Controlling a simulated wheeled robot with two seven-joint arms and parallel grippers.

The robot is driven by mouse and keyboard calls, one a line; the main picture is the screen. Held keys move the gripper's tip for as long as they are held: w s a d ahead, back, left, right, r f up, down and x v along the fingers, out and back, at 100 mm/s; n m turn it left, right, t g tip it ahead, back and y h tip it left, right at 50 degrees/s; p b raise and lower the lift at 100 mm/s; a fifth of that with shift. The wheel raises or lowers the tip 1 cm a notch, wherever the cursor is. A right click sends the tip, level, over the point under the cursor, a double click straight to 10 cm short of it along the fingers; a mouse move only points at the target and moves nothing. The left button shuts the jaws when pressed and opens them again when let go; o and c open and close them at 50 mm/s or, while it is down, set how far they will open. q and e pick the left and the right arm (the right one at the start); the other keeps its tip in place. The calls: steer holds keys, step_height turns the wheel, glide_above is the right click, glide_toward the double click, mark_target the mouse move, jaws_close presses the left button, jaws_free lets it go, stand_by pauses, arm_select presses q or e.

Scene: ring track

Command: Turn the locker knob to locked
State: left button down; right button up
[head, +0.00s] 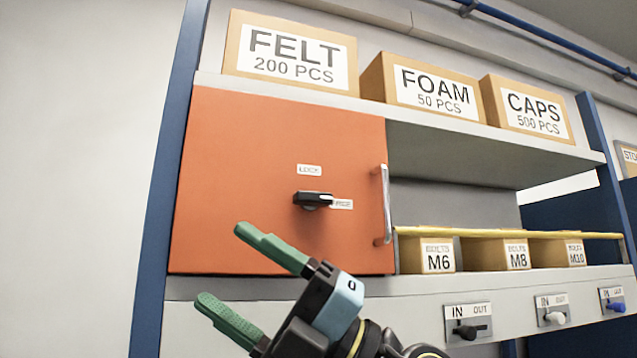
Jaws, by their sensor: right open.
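The orange locker door (240,160) is shut, with a silver bar handle (384,205) along its right edge. The black locker knob (313,199) sits right of the door's middle and lies about level, its pointer toward the lower-right label (342,204), which is too small to read surely. A "LOCK" label (309,170) is just above the knob. My right gripper (240,268) has two green fingers spread wide with nothing between them. It is in front of the door's lower part, below and left of the knob, and apart from it. My left gripper is not in view.
Bolt boxes (497,254) sit behind a yellow rail (520,235) at right. Small IN/OUT levers (468,331) line the lower edge.

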steer(key=s+a+r+n+h, duration=0.2)
steer(key=s+a+n+h, duration=0.15)
steer(key=n+h, duration=0.2)
steer(key=m+t+h, duration=0.7)
steer(key=t+h, duration=0.6)
steer(key=h, duration=0.2)
glide_toward(315, 192)
steer(key=shift+n, duration=0.25)
steer(key=p+x, duration=0.3)
steer(key=x, duration=0.5)
steer(key=shift+w+p, duration=0.3)
steer(key=shift+w, duration=0.05)
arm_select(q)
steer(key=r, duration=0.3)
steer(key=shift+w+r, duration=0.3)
arm_select(e)
steer(key=c, duration=1)
